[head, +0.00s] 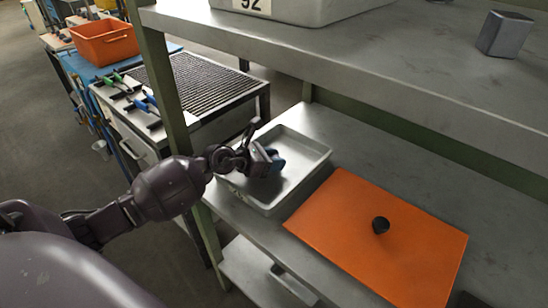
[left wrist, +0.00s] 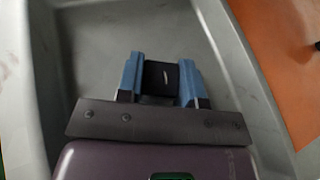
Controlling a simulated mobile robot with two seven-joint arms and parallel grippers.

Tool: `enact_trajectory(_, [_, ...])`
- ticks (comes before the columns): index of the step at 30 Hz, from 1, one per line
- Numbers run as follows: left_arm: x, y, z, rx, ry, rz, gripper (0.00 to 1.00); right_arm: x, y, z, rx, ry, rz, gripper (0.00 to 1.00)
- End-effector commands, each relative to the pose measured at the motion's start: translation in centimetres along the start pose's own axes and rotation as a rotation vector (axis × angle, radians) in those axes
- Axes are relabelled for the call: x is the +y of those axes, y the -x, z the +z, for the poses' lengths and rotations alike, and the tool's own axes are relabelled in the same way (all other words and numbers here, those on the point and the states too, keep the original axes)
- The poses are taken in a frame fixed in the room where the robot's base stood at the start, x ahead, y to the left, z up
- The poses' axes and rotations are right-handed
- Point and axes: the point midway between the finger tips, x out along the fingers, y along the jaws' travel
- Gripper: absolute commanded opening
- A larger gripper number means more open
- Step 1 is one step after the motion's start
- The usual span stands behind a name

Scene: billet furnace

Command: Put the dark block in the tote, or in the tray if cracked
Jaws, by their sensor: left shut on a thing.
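My left gripper (head: 265,163) is over the grey metal tray (head: 316,150) on the lower shelf. In the left wrist view its two blue fingers (left wrist: 161,80) are shut on the dark block (left wrist: 158,88). A short pale mark shows on the block's face; I cannot tell if it is a crack. The tray's wall (left wrist: 215,30) and bare floor surround the gripper in that view. Whether the block touches the tray floor I cannot tell. A grey bin (head: 310,10), marked with a number, stands on the upper shelf. My right gripper is not in view.
An orange mat (head: 345,215) lies right of the tray, with a small dark round piece (head: 381,225) on it. A grey metal block (head: 504,33) stands on the upper shelf. A green post rises left of the tray. An orange bin (head: 104,42) sits on the blue table behind.

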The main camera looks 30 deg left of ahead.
Motion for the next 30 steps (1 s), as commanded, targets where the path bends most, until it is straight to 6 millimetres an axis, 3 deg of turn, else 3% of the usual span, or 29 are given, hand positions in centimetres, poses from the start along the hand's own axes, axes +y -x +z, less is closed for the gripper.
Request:
enact_trajectory(4, [-0.1,0.0,0.1,-0.003,-0.002,0.001,0.00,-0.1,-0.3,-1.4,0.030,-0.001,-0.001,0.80])
enact_trajectory(11, [0.0,-0.1,-0.1,-0.003,-0.002,0.001,0.00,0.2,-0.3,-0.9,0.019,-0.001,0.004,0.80])
enact_trajectory(12, [0.0,-0.1,-0.2,-0.001,-0.002,0.001,0.35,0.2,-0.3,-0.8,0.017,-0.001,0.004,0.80])
enact_trajectory(17, [0.0,-0.1,-0.1,-0.002,-0.002,0.001,0.59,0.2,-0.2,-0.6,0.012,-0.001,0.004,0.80])
enact_trajectory(26, [0.0,0.0,0.0,-0.002,-0.002,0.001,0.59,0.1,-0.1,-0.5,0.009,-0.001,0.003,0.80])
enact_trajectory(30, [0.1,1.0,0.2,-0.001,-0.003,0.002,0.59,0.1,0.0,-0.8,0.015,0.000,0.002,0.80])
